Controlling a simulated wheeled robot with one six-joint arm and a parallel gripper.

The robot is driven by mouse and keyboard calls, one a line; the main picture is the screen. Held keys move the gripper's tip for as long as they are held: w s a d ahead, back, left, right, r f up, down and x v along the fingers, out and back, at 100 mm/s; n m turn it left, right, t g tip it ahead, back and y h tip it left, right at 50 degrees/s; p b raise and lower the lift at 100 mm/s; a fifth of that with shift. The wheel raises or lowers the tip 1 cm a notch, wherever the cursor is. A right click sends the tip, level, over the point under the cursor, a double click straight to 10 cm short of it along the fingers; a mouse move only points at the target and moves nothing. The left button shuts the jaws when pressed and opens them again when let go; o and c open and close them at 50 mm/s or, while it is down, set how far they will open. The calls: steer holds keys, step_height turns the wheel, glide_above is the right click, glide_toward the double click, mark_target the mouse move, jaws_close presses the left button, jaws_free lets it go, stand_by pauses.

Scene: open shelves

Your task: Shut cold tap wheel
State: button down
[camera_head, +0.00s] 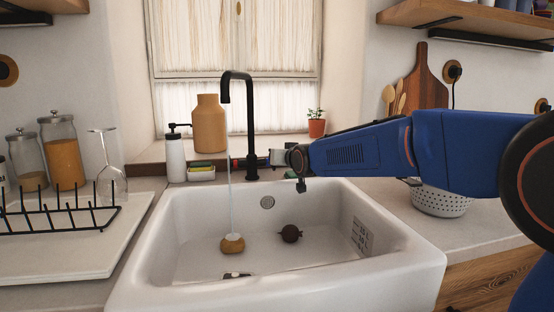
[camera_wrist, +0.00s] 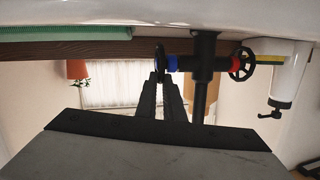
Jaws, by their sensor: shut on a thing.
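The black tap (camera_head: 250,120) stands behind the white sink, and a thin stream of water (camera_head: 229,175) falls from its spout. In the wrist view, which is upside down, the cold tap wheel (camera_wrist: 160,58) is a black wheel beside a blue ring on the tap body (camera_wrist: 203,62). My gripper (camera_wrist: 163,80) is shut on this wheel, its two dark fingers around the rim. In the head view my gripper (camera_head: 273,157) reaches the tap from the right and hides the cold wheel. The other wheel (camera_wrist: 241,64), beside a red ring, is free.
The sink (camera_head: 400,262) holds a round brown thing (camera_head: 232,244) under the stream and a dark round thing (camera_head: 290,233). A soap bottle (camera_head: 176,158) stands left of the tap. A potted plant (camera_head: 316,127) is on the sill. A colander (camera_head: 440,198) sits below my arm.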

steer(key=shift+w+a+r+g+h, duration=0.15)
steer(key=shift+w+r+g+h, duration=0.25)
steer(key=shift+g, duration=0.5)
steer(key=shift+w+a+r+m+g+h, duration=0.1)
steer(key=shift+w+m+g+h, duration=0.1)
steer(key=shift+g, duration=0.4)
steer(key=shift+w+a+r+m+g+h, duration=0.1)
steer(key=shift+w+g+h, duration=0.1)
steer(key=shift+g, duration=0.4)
steer(key=c, duration=1.9)
jaws_free()
steer(key=shift+s+d, duration=0.1)
steer(key=shift+s, duration=0.05)
steer(key=v, duration=1.7)
steer(key=shift+r, duration=0.3)
